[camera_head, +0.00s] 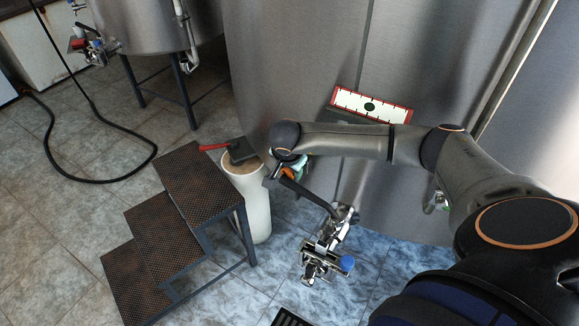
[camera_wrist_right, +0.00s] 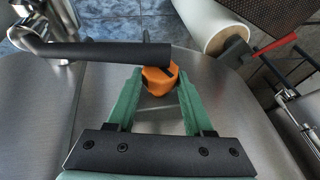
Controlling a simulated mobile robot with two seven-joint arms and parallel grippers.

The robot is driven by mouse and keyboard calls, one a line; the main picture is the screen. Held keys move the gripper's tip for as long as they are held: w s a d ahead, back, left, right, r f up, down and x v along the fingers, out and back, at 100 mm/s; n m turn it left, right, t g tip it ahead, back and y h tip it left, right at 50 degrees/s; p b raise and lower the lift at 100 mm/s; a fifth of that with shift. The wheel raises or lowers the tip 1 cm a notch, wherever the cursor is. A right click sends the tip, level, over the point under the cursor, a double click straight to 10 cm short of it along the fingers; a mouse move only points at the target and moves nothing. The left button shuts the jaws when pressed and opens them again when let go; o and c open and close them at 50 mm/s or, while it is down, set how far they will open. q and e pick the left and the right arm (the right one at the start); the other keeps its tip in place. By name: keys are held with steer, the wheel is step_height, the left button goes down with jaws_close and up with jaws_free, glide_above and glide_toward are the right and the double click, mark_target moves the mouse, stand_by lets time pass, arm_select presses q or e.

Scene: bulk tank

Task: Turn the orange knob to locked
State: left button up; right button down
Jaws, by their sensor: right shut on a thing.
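The orange knob (camera_wrist_right: 158,80) shows in the right wrist view, between the tips of the green fingers of my right gripper (camera_wrist_right: 157,84). The gripper is shut on it. A black lever handle (camera_wrist_right: 100,52) runs across the view just beside the knob and the fingertips. In the head view my right gripper (camera_head: 298,170) is at the front of the steel tank (camera_head: 300,60), mostly behind my wrist, and the knob is hardly visible there. I cannot read a locked mark or the knob's angle against one. My left gripper is not in view.
The black lever (camera_head: 305,192) and a metal valve (camera_head: 322,258) with a blue cap stand just below my gripper. A white cylinder (camera_head: 250,200) with a red-handled tool (camera_head: 238,150) on top and metal steps (camera_head: 190,190) are at the left. A red-framed gauge plate (camera_head: 370,105) is above my arm.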

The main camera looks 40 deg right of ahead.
steer(key=shift+c, duration=1.4)
jaws_free()
steer(key=p+v, duration=0.9)
steer(key=v, duration=0.3)
steer(key=shift+r, duration=0.25)
steer(key=shift+a, duration=0.1)
